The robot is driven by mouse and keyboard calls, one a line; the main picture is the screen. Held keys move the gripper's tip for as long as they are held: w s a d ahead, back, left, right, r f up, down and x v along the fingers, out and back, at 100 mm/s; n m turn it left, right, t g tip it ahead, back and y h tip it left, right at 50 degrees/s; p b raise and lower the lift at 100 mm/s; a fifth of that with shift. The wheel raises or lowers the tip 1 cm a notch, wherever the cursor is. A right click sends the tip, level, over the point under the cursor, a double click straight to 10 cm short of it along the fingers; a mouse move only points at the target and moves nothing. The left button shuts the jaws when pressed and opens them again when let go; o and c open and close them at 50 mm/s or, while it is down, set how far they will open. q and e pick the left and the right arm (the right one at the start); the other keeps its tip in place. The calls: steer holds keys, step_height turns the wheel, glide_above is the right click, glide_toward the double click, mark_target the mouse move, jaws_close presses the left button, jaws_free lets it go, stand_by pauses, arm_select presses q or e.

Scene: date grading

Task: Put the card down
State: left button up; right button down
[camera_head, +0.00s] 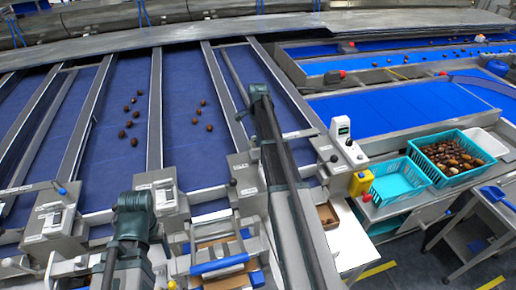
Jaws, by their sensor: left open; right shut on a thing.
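I cannot make out the card anywhere in this view. My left arm rises from the lower left and its dark joint stands in front of the sorting lanes. My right arm reaches up over the middle lanes, with a dark joint at its top. I cannot make out the fingers of either gripper, so what they hold does not show.
Blue lanes (182,150) with loose dates lie ahead, split by metal rails. A white device with a display (340,128) stands right of my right arm. Further right are an empty turquoise basket (399,190) and one full of dates (437,178).

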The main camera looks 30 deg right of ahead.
steer(key=shift+f+b, duration=1.25)
steer(key=shift+f, duration=0.35)
steer(key=shift+f, duration=0.2)
steer(key=c, duration=1)
jaws_free()
steer(key=shift+o, duration=0.2)
steer(key=shift+r, duration=0.2)
step_height(320, 180, up, 12)
steer(key=p, duration=1.2)
